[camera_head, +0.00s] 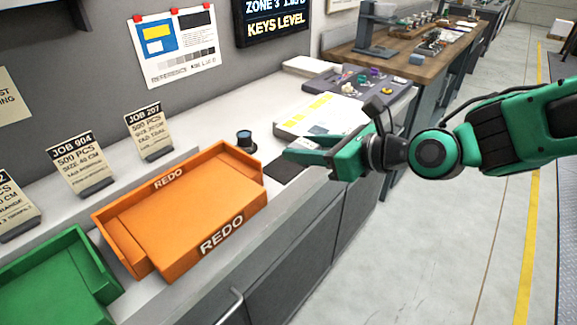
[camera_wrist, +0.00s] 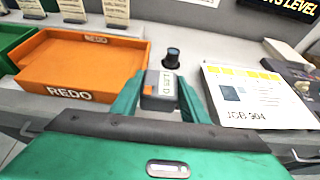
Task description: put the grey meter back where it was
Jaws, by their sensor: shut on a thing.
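The grey meter (camera_wrist: 159,84) is a small grey and dark block with lettering on its face. In the wrist view it sits between the two green fingers of my gripper (camera_wrist: 163,80), which is shut on it. In the head view my gripper (camera_head: 303,153) is above the bench, right of the orange REDO tray, and its fingers mostly hide the meter. A dark flat mat (camera_head: 284,171) lies on the bench just below and left of the fingers. I cannot tell whether the meter touches anything beneath.
A black loupe (camera_head: 245,141) stands behind the mat, near the orange REDO tray (camera_head: 192,240). A white printed stack (camera_head: 335,112) lies behind my gripper. A green tray (camera_head: 62,282) is at far left. Job cards (camera_head: 149,136) stand along the back ledge.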

